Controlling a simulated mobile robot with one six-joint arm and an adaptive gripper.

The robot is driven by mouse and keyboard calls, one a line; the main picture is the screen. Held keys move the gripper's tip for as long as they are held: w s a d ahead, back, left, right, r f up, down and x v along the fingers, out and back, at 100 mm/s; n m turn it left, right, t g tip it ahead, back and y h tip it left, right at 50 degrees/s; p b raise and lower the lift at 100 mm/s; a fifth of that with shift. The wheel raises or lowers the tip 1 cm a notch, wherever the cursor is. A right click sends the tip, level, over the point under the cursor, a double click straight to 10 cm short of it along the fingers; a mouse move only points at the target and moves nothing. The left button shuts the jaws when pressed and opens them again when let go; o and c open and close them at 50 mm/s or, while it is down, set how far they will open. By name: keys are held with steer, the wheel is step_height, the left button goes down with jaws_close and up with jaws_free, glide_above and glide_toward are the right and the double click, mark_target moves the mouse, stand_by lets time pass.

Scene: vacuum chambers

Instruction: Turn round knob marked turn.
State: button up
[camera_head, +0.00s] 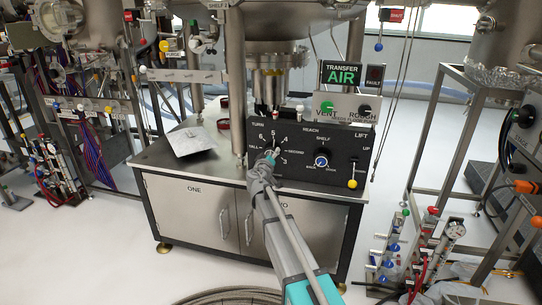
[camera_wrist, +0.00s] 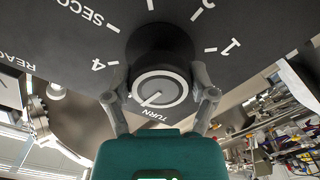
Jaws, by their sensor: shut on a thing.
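The round black knob (camera_wrist: 160,48) fills the middle of the wrist view. Its pale end face carries a ring and a line, with the word TURN at the lower rim. My gripper (camera_wrist: 160,88) has one finger on each side of the knob and is shut on it. In the head view my gripper (camera_head: 269,156) reaches the left part of the black control panel (camera_head: 300,172) and hides most of the knob. Numbers from a dial scale show around the knob.
A second knob (camera_head: 321,160) marked SHELF and a yellow-tipped lift lever (camera_head: 353,172) are right of my gripper on the panel. A metal plate (camera_head: 190,140) lies on the cabinet top at left. A steel column (camera_head: 236,90) stands close behind.

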steer(key=shift+n, duration=0.6)
steer(key=o, duration=1)
steer(key=shift+o, duration=0.2)
steer(key=shift+s, duration=0.1)
steer(key=v, duration=1.1)
steer(key=shift+s, duration=0.35)
steer(key=shift+a, duration=0.15)
